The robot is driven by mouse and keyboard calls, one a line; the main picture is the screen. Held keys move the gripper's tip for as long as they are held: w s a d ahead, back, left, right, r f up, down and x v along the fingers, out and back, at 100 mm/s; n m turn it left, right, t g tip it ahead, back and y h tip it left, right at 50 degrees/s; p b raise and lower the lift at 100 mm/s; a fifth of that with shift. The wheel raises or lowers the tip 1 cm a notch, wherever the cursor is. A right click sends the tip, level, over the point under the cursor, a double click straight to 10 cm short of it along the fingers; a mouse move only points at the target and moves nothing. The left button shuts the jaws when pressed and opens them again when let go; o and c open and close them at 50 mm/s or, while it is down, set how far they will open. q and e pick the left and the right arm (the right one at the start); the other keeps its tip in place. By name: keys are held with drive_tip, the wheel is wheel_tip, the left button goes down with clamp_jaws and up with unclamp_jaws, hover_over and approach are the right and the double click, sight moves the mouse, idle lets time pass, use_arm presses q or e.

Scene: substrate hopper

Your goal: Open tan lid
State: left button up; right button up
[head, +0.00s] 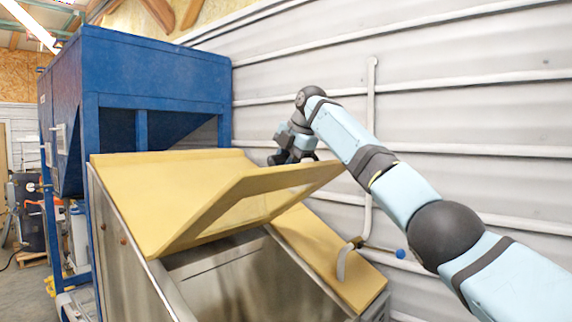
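The tan lid (210,215) of a metal hopper is partly raised and tilted. Its right edge is up, and a dark gap into the hopper shows beneath it. My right gripper (284,157) is at the far side of the lid, just above its raised far edge. The gripper is small and dark in this view. Its fingertips are partly hidden, so I cannot tell whether it touches the lid or whether it is open or shut. My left gripper is not in view.
The metal hopper body (240,285) stands below the lid. A tan rim panel (330,262) with a curved grey handle (344,262) lies on its right. A large blue hopper (150,75) stands behind on the left. A ribbed white wall (470,110) closes off the back right.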

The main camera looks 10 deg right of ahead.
use_arm(q)
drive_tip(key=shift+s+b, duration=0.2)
drive_tip(key=shift+b, duration=0.1)
use_arm(e)
drive_tip(key=v, duration=1.3)
drive_tip(key=shift+s+r, duration=0.15)
drive_tip(key=shift+r, duration=0.1)
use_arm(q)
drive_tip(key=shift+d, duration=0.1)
use_arm(e)
drive_tip(key=shift+d, duration=0.1)
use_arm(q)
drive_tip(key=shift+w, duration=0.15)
